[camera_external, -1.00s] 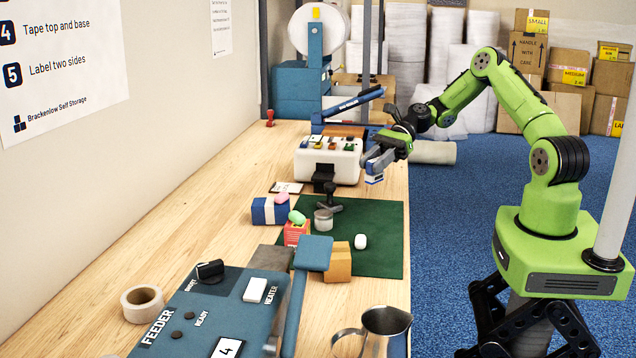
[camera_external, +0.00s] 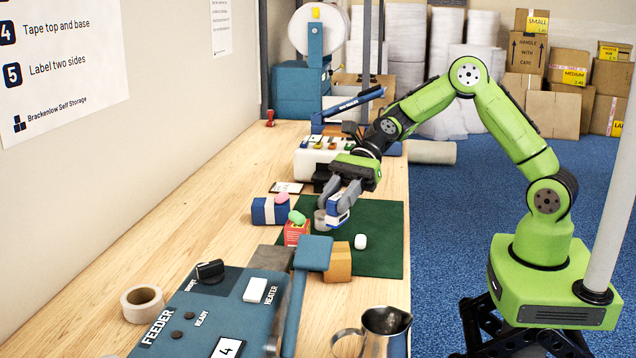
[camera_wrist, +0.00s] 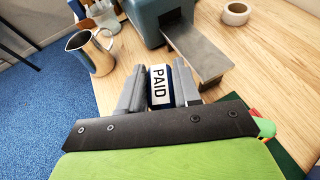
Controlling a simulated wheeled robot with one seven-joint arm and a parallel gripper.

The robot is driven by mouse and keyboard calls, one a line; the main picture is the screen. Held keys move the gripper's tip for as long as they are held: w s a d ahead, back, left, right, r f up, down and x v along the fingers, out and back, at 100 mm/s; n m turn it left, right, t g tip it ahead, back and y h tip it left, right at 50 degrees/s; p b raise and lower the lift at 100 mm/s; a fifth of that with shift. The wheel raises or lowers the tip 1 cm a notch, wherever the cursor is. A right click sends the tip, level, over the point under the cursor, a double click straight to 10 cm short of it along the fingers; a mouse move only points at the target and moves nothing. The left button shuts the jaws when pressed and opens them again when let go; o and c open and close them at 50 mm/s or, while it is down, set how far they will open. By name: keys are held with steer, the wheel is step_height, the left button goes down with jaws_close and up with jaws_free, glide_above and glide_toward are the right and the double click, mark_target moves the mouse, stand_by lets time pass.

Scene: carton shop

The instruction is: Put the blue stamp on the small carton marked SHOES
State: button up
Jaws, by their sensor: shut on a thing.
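My gripper (camera_external: 345,191) is shut on a blue block with a white face, the blue stamp (camera_external: 338,212). In the wrist view the stamp (camera_wrist: 160,88) sits between the fingers (camera_wrist: 160,92) and reads PAID. Small cartons stand to the left and nearer: a blue one with a white band (camera_external: 264,213) under a pink lump, a red one (camera_external: 294,236) under a green lump, and an orange one (camera_external: 338,264). I cannot read SHOES on any of them.
A white rounded mouse-like thing (camera_external: 360,241) lies on the green mat (camera_external: 385,225). A metal jug (camera_external: 384,325) is at the front edge. A white box (camera_external: 316,162) stands behind the mat.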

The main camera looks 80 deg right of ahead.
mark_target(337, 224)
step_height(337, 224, down, 5)
steer(key=shift+b, duration=0.7)
steer(key=shift+f, duration=0.1)
steer(key=shift+f, duration=0.3)
steer(key=o, duration=1.1)
steer(key=shift+c, duration=0.2)
steer(key=shift+r, duration=0.1)
